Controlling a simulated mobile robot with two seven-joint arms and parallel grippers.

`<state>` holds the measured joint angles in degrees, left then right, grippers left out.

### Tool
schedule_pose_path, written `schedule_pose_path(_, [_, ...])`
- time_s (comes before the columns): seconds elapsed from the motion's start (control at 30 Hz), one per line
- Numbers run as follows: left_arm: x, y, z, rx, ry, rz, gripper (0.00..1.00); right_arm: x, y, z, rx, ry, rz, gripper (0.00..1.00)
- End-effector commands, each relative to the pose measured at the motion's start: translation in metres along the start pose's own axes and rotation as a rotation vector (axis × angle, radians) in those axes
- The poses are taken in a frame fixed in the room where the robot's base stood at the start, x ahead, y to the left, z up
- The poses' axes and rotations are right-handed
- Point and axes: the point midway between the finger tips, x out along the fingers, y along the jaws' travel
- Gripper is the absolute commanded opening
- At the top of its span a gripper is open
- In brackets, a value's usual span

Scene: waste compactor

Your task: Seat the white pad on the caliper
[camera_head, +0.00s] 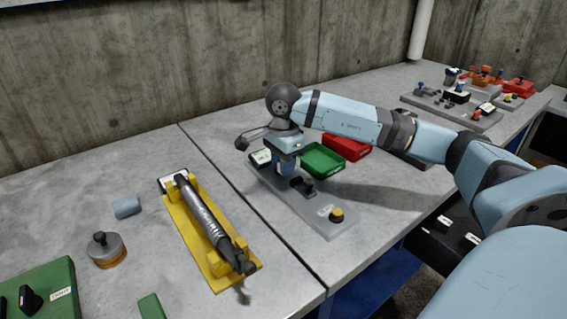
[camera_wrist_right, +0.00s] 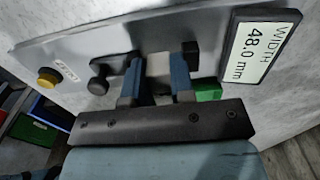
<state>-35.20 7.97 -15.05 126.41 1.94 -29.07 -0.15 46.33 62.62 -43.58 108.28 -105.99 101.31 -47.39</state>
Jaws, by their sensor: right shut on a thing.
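The caliper is a grey plate (camera_head: 312,207) with dark jaws and a display (camera_head: 260,157); in the right wrist view its display (camera_wrist_right: 256,52) reads "WIDTH 48.0 mm". My right gripper (camera_head: 284,171) points down over the plate, between the display and the black knob. In the right wrist view the fingers of the right gripper (camera_wrist_right: 156,75) stand apart, among the dark jaws, around a pale patch that seems to be the white pad (camera_wrist_right: 156,64). The pad is mostly hidden, and I cannot tell if it touches the caliper. My left gripper is out of view.
A green tray (camera_head: 322,160) and a red tray (camera_head: 346,146) stand just behind the caliper. A yellow knob (camera_head: 337,215) rises at its near end. A yellow cradle (camera_head: 213,262) with a dark cylinder lies to the left. The front bench edge is at right.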

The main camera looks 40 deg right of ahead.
Motion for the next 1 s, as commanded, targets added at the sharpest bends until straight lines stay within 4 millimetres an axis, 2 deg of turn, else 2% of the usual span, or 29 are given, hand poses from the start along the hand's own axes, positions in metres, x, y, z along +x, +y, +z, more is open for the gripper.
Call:
schedule_pose_path(0.53, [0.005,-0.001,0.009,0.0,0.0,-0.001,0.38,0.015,0.0,0.0,0.0,0.0,0.0,0.0])
schedule_pose_path(1.0, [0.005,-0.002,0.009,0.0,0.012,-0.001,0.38,0.027,0.0,0.0,0.0,0.0,0.0,0.0])
